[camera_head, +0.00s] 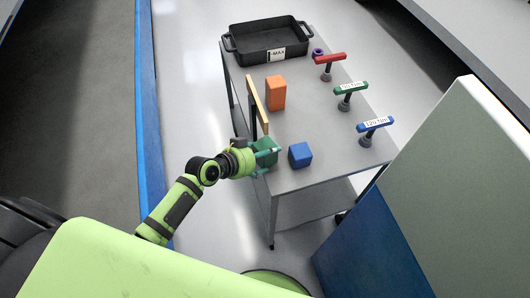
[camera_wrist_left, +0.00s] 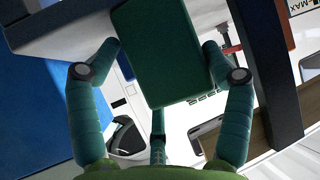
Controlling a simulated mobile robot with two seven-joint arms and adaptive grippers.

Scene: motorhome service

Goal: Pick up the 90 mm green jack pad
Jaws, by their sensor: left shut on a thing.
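The green jack pad (camera_head: 265,149) is a dark green block at the near left edge of the grey table, left of the blue block. In the left wrist view the green pad (camera_wrist_left: 157,55) fills the top middle. My left gripper (camera_head: 270,152) reaches in from the left and is shut on the green pad, with one teal finger on each side of it in the wrist view (camera_wrist_left: 162,65). The pad's far side is hidden, and I cannot tell whether it touches the table. My right gripper is in neither view.
A blue block (camera_head: 300,155) and an orange block (camera_head: 276,93) stand on the table (camera_head: 315,120). A tan upright board (camera_head: 257,104) is close behind my gripper. Red (camera_head: 330,59), green (camera_head: 351,88) and blue (camera_head: 375,124) T-handles stand right. A black tray (camera_head: 268,52) is at the far end.

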